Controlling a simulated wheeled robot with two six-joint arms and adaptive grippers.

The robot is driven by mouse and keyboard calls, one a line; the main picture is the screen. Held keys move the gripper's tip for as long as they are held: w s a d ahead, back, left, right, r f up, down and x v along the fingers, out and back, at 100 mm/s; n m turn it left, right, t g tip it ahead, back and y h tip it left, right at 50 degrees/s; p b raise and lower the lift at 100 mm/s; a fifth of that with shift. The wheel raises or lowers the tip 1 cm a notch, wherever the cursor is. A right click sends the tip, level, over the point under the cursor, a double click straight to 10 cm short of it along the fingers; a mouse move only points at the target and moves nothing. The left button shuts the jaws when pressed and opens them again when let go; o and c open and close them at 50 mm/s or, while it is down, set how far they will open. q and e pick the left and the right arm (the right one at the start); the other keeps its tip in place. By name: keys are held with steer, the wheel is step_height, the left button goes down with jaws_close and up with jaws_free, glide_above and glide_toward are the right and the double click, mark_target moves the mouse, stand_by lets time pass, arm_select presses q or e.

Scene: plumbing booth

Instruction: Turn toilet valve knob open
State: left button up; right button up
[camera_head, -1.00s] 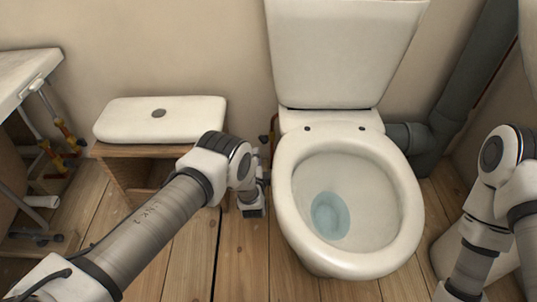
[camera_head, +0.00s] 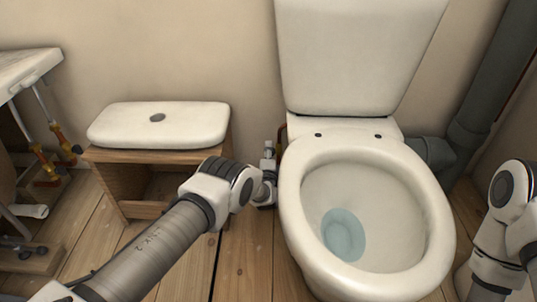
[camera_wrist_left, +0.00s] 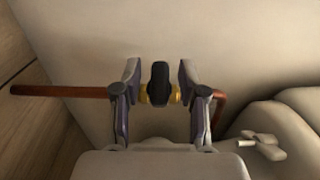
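The valve has a black knob (camera_wrist_left: 159,84) on a brass body (camera_wrist_left: 144,95), set on a copper pipe (camera_wrist_left: 62,91) along the wall, seen in the left wrist view. My left gripper (camera_wrist_left: 159,72) is open, with one finger on each side of the knob and a visible gap on both sides. In the head view my left gripper (camera_head: 268,158) is beside the toilet's left side, pointing at the wall. It hides most of the valve there. The toilet (camera_head: 290,200) stands to its right. My right gripper is out of view; only my right arm shows at the right edge.
A wooden stool (camera_head: 120,185) bearing a white lid (camera_head: 160,123) stands left of the gripper. A sink stand (camera_head: 30,75) is at the far left. A grey drain pipe (camera_head: 480,105) runs behind the toilet at right. Bare floor (camera_head: 245,260) lies between stool and toilet.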

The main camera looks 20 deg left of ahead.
arm_select(q)
jaws_close()
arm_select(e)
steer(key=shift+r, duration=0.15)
arm_select(q)
steer(key=shift+r+n+g+p, duration=0.15)
steer(key=shift+n+g+p, duration=0.15)
steer(key=shift+g+p, duration=0.35)
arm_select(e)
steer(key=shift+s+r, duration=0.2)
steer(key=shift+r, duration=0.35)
arm_select(q)
steer(key=shift+n+g+h+p, duration=0.5)
steer(key=shift+g+p, duration=0.2)
steer(key=shift+g, duration=0.05)
steer(key=shift+f+n+g+h+p, duration=0.2)
steer(key=shift+n+g+h+p, duration=0.45)
steer(key=shift+g, duration=0.65)
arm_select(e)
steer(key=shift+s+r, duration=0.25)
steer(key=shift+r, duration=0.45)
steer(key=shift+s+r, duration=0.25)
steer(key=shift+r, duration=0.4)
arm_select(q)
steer(key=shift+h, duration=0.25)
steer(key=shift+o, duration=1)
jaws_free()
